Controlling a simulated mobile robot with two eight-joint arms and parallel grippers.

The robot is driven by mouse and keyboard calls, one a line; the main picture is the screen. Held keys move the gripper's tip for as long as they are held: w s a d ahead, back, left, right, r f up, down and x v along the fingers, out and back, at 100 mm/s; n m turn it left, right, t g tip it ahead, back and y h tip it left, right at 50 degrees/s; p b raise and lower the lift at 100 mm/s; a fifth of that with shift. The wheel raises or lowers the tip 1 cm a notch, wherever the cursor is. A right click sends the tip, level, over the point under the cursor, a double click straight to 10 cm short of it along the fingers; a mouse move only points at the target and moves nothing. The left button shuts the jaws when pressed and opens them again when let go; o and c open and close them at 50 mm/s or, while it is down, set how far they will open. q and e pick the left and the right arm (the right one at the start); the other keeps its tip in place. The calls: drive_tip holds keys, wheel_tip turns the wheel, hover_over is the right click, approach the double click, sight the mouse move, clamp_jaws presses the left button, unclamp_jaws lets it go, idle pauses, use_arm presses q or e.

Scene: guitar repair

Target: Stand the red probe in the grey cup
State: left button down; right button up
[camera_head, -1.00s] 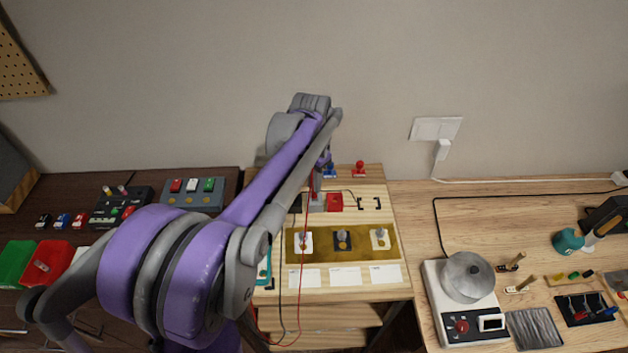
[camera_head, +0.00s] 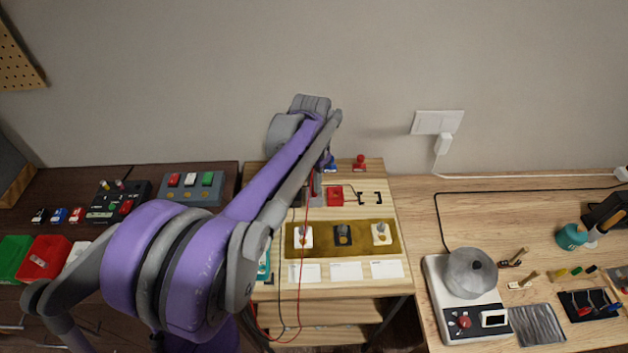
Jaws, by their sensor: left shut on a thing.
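My left arm crosses the picture and reaches down over the middle bench. Its gripper (camera_head: 316,188) is small, partly hidden behind the arm, and shut on the red probe, whose body I can barely make out. A red cable (camera_head: 301,270) runs from there down over the bench front. A small grey thing (camera_head: 315,200), perhaps the grey cup, is just below the gripper. I cannot tell whether the probe is inside it or above it. My right gripper is not in view.
A red block (camera_head: 334,196) sits right of the gripper. A brown strip (camera_head: 362,240) with several small switches lies in front, above white labels (camera_head: 346,271). A red-topped thing (camera_head: 360,162) stands at the back edge.

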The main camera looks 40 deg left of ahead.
use_arm(q)
drive_tip(key=shift+c, duration=2)
unclamp_jaws()
drive_tip(key=shift+r, duration=0.1)
drive_tip(key=shift+r+p, duration=1.85)
drive_tip(key=shift+r, duration=1.6)
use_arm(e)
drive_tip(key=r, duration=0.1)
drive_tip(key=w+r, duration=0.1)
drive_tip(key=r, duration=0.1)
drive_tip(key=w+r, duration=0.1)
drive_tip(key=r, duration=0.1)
use_arm(q)
drive_tip(key=shift+f, duration=0.15)
